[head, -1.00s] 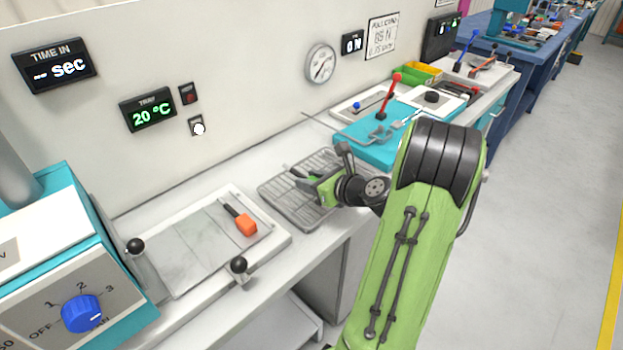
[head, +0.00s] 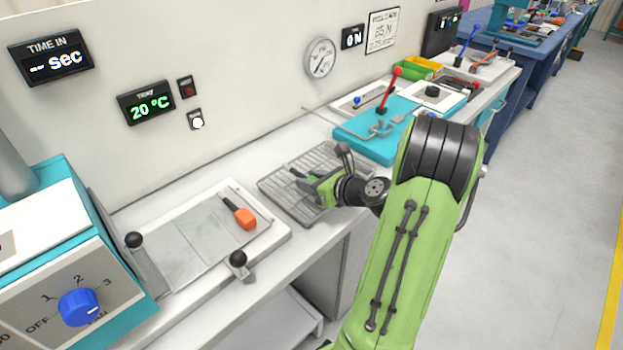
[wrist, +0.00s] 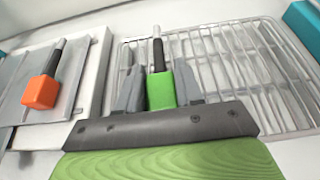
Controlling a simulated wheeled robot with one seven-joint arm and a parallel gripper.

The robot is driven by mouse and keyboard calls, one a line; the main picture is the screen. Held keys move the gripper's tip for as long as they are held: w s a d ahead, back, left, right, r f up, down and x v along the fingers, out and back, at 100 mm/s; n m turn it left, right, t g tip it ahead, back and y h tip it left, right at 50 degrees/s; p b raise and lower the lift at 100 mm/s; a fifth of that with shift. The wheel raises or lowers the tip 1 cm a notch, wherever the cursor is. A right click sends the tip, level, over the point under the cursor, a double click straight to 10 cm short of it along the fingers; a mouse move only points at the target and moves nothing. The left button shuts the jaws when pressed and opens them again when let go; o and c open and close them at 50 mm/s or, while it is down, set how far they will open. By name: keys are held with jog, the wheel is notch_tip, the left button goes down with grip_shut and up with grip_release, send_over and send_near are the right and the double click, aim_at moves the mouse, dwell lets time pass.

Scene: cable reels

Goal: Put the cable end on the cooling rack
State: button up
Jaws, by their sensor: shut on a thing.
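The cable end is a green block with a dark sleeve and grey tip, seen in the wrist view (wrist: 160,84). My gripper (wrist: 160,92) is shut on the green block, with one grey finger on each side. The cooling rack (wrist: 214,62) is a wire grid under and beyond the held cable end. In the head view, the rack (head: 284,201) lies on the bench and my gripper (head: 303,178) is over it. I cannot tell whether the cable end touches the wires. In the head view my gripper partly hides it.
An orange-handled cable end (head: 244,217) lies on the white-edged plate (head: 185,255) left of the rack. Black knobs (head: 238,259) stand at that plate. A turquoise fixture (head: 370,146) with a red lever (head: 391,88) stands right of the rack. The wall runs behind.

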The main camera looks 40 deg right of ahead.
jog(key=shift+f+b, duration=0.45)
jog(key=shift+f, duration=0.35)
jog(key=o, duration=1.1)
jog(key=shift+o, duration=0.2)
jog(key=p+v, duration=0.4)
jog(key=v, duration=1.2)
notch_tip(320, 180, up, 11)
jog(key=p, duration=1.2)
jog(key=shift+p, duration=0.4)
jog(key=shift+w, duration=0.1)
